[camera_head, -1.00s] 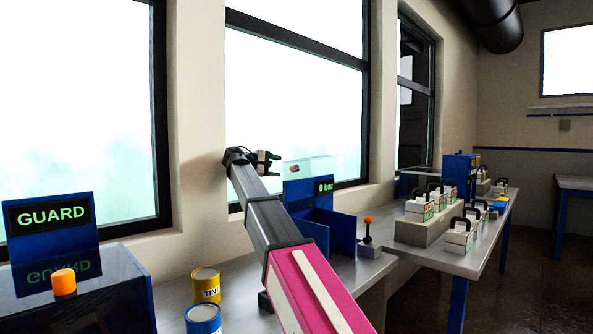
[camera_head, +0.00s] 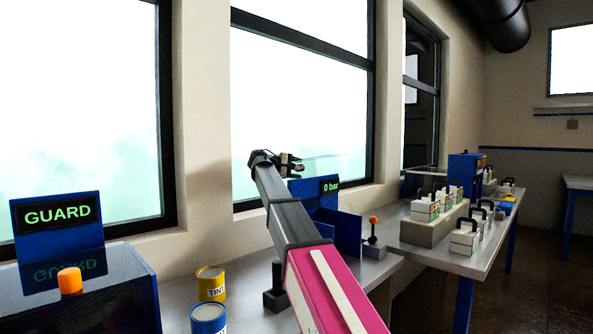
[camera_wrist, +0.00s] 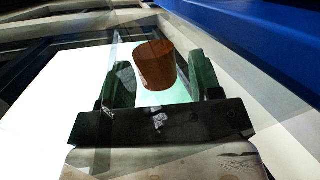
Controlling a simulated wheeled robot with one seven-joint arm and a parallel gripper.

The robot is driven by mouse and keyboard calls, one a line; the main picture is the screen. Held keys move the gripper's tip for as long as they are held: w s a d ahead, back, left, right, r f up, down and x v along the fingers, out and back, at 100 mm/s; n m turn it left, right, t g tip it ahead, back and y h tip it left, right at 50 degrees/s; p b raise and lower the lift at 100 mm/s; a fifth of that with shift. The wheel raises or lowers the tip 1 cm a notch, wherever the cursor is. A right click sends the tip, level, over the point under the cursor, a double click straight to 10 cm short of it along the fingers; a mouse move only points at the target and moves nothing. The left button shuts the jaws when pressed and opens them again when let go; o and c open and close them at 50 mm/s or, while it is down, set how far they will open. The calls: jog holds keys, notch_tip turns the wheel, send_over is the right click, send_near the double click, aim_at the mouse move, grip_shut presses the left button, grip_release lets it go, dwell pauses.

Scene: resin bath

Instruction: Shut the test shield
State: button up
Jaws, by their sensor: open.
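The test shield (camera_head: 328,165) is a clear panel standing raised beside the blue test station (camera_head: 347,231), whose sign reads 0 bar. Its edges are faint against the bright window. In the wrist view a brown-orange knob (camera_wrist: 154,66) shows on the clear panel. My gripper (camera_head: 294,163) is at the left end of the shield. It is open; in the wrist view its two dark green fingers (camera_wrist: 160,85) stand on either side of the knob, with gaps visible. I cannot tell whether the knob is fully between the fingertips.
A blue box with a GUARD sign (camera_head: 58,213) and orange knob (camera_head: 70,281) stands at left. Yellow (camera_head: 211,284) and blue (camera_head: 208,319) cans stand on the bench. A lever with an orange ball (camera_head: 374,220) is right of the test station, with several handled boxes (camera_head: 425,207) beyond.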

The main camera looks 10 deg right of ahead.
grip_shut()
jog(key=shift+s+d+r, duration=0.1)
jog(key=shift+s+d, duration=0.2)
jog(key=shift+s, duration=0.2)
jog(key=s+d+f+m+t+y, duration=0.2)
jog(key=s+d+m, duration=0.3)
jog(key=s, duration=0.3)
jog(key=s+d+f+m+t+y, duration=0.2)
jog(key=s+d+f+m, duration=0.2)
jog(key=s+d+m, duration=0.2)
jog(key=shift+s+d+f+t, duration=0.3)
jog(key=shift+s+f, duration=0.1)
jog(key=shift+s, duration=0.5)
